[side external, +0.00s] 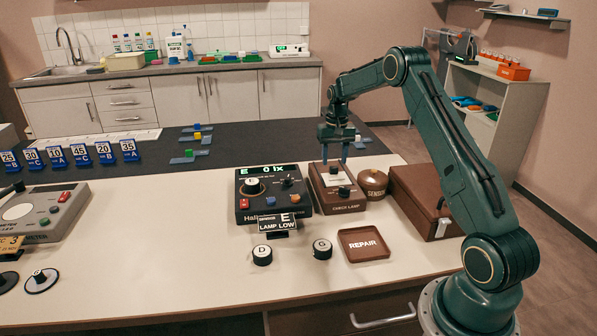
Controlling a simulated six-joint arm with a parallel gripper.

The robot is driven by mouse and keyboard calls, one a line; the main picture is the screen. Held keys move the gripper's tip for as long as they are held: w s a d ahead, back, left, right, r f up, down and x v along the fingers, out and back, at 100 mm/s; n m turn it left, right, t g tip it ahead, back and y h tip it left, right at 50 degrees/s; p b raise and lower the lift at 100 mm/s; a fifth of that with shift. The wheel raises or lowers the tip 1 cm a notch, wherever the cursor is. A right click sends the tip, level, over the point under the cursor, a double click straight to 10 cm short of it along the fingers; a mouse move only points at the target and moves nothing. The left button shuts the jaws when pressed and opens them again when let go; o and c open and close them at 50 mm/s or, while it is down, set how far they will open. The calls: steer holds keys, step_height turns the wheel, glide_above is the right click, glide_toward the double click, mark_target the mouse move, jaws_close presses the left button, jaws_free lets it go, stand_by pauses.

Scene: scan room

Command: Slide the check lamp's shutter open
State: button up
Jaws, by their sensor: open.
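The check lamp (347,207) is a brown box with a sloped top, standing on the white table right of the black meter. Its label reads CHECK LAMP. A pale panel and a dark knob (344,191) show on its top. I cannot make out the shutter clearly or tell its position. My gripper (334,158) points down over the back part of the lamp, its blue fingers spread apart with nothing seen between them. Whether the fingertips touch the lamp cannot be told from this view.
A black meter (262,211) stands close left of the lamp. A round brown sensor pot (373,183) and a brown case (413,200) are close right. The REPAIR tray (379,253) and two knobs marked D (262,255) and G (322,249) lie in front.

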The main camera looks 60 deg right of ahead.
mark_target(336, 175)
steer(key=shift+f, duration=1.5)
steer(key=shift+c, duration=0.2)
jaws_close()
